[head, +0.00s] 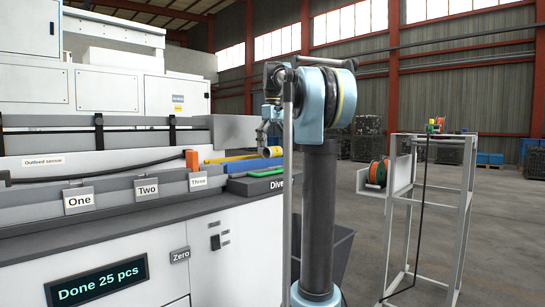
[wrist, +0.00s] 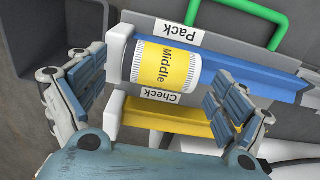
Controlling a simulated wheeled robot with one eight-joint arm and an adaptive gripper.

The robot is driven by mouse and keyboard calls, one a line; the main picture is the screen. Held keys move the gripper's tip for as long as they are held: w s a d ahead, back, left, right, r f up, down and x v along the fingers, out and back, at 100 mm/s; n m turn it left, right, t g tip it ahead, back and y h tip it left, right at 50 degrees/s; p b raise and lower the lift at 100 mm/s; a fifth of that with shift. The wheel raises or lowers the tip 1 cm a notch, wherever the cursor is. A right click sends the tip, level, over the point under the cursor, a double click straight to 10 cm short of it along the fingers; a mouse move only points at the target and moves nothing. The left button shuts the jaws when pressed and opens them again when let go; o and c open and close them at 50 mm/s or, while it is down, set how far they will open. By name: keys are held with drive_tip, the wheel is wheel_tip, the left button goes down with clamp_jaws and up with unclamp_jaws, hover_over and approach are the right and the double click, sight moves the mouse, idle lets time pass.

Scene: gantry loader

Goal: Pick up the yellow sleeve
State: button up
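The yellow sleeve (wrist: 165,66), a short cylinder with white ends and a yellow band marked "Middle", lies at the white-ended left part of a blue channel (wrist: 245,79) in the wrist view. It also shows as a small yellow cylinder in the head view (head: 273,152). My gripper (wrist: 160,75) is open, one finger on each side of the sleeve in the picture, with visible gaps and nothing held. In the head view my gripper (head: 264,137) hangs just above and beside the sleeve. Exact height over it cannot be told.
A yellow channel (wrist: 185,120) marked "Check" runs below the blue one, and a "Pack" label (wrist: 178,36) is above. A green handle (wrist: 281,20) stands behind. In the head view an orange block (head: 192,159) is left of the channels. A rack with reels (head: 378,172) stands right.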

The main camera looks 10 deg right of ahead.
drive_tip(key=c, duration=1.4)
drive_tip(key=shift+r, duration=0.1)
wheel_tip(320, 180, up, 18)
drive_tip(key=shift+f, duration=0.1)
